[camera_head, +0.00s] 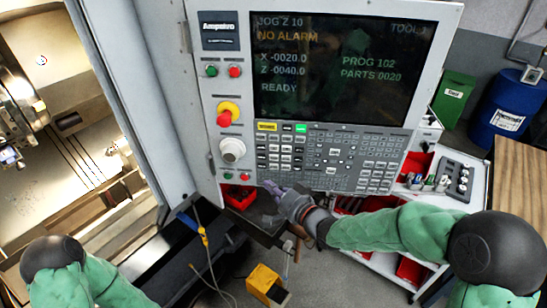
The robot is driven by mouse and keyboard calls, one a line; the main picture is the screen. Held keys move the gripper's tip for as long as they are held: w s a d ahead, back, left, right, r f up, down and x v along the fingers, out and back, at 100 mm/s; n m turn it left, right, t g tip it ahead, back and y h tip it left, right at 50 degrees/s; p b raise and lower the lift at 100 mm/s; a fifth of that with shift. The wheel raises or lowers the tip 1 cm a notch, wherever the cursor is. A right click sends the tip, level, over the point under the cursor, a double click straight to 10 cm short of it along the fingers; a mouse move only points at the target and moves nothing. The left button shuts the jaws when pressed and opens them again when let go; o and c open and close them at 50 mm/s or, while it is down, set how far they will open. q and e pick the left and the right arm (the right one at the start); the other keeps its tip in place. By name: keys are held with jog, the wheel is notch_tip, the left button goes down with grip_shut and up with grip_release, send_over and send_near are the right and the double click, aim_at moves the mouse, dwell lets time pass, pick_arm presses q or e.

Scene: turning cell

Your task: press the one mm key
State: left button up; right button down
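The control keyboard (345,150) with rows of small grey keys sits below the dark screen (342,65). The key labels are too small to read, so I cannot tell which is the one mm key. The screen reads "JOG Z 10", "NO ALARM", X -0020.0, Z -0040.0 and "READY". My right gripper (271,187) points up and left at the lower left edge of the keyboard, covering a little of it. I cannot tell whether it touches a key or whether its fingers are parted. My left gripper is out of view.
A red-and-yellow stop button (228,113) and a white dial (232,150) are left of the keyboard. A tool cart (438,215) stands on the right, partly behind my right arm. A yellow box (265,284) lies on the floor. The open lathe enclosure is at left.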

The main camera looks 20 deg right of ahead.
send_near(266, 158)
jog(key=shift+a+p+x, duration=0.2)
jog(key=shift+p+x, duration=0.2)
jog(key=shift+x, duration=2)
jog(key=shift+f, duration=0.1)
jog(key=shift+w+d, duration=0.15)
jog(key=shift+w, duration=0.15)
jog(key=shift+w+d, duration=0.1)
jog(key=shift+w, duration=0.2)
dwell(0.5)
jog(key=shift+s, duration=0.2)
jog(key=shift+s+a, duration=0.3)
jog(key=shift+s, duration=0.25)
